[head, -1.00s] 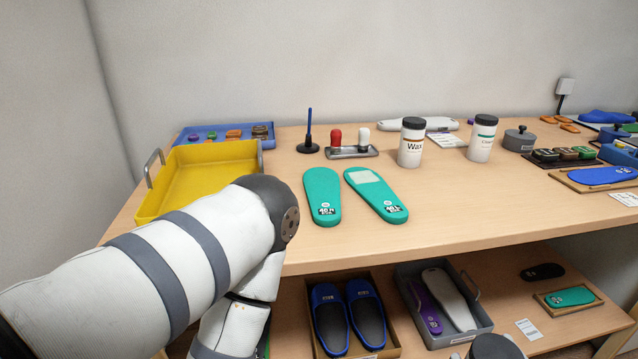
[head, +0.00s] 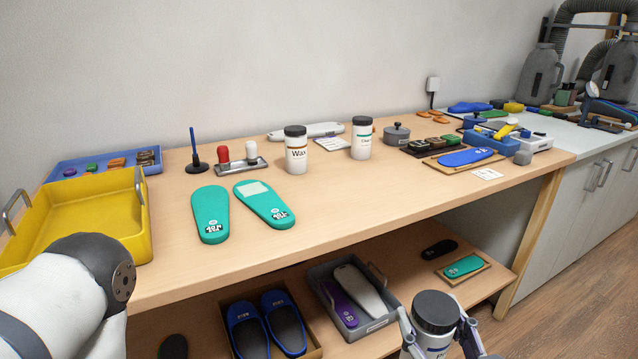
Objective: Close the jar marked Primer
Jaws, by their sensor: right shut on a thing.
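A white jar with a dark grey lid (head: 436,308) is at the bottom right of the head view, seen from above. The lid sits on top of it; I cannot tell how tightly. Most of its body and its label are cut off or hidden, so I cannot read its marking. My right gripper (head: 438,335) is shut on this jar, with fingers on both sides, in front of the shelving. No readable Primer label shows on any jar. My left arm comes in at the lower left; its gripper is out of view.
On the table top (head: 340,205) stand a lidded Wax jar (head: 296,152) and another lidded white jar (head: 361,140). Two green insoles (head: 211,212) lie in front. A yellow tray (head: 140,225) is at left. The lower shelf holds a grey bin (head: 376,325).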

